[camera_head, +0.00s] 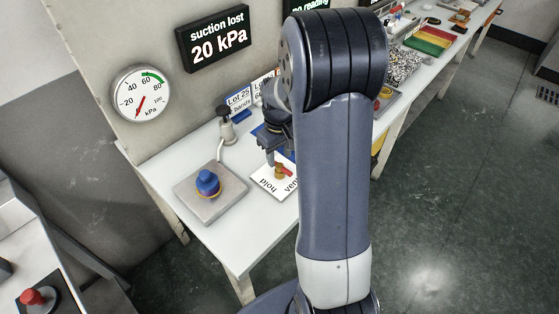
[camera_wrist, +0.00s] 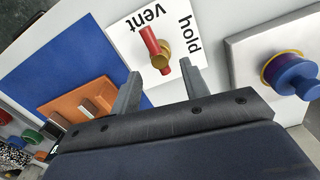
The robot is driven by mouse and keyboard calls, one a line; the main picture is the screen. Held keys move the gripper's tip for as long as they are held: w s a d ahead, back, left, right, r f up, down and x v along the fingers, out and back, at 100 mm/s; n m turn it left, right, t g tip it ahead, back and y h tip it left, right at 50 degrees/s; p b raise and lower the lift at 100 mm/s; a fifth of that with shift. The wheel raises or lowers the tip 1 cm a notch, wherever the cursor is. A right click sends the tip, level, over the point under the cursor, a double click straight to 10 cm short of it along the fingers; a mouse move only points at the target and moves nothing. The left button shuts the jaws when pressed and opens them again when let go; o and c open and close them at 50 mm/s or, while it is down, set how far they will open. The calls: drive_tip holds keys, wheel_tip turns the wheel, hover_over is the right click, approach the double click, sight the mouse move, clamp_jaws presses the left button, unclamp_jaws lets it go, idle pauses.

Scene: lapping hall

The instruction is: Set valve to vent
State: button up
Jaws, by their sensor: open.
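The valve (camera_wrist: 150,40) has a red handle and a brass hub. It stands on a white plate (camera_wrist: 122,38) printed "vent" and "hold". In the wrist view the handle slants, with its upper red end close to the word "vent". The valve also shows in the head view (camera_head: 281,170), just below my gripper (camera_head: 271,155). In the wrist view my gripper (camera_wrist: 160,70) is open, with one finger on each side of the valve's lower end. I cannot tell whether either finger touches it. My arm hides part of the plate in the head view.
A blue knob (camera_head: 208,183) sits on a grey block (camera_head: 229,199) left of the plate. An orange block (camera_wrist: 72,105) lies on a blue mat (camera_wrist: 55,62). A wall sign (camera_head: 217,38) reads "suction lost 20 kPa" beside a round gauge (camera_head: 141,94). The table's front left is bare.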

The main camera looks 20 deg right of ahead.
sight(280, 165)
wheel_tip(280, 165, up, 7)
idle(0.3)
wheel_tip(280, 165, down, 11)
drive_tip(key=shift+r, duration=0.1)
drive_tip(key=shift+r+m, duration=0.1)
drive_tip(key=shift+m, duration=0.2)
idle(0.3)
idle(0.4)
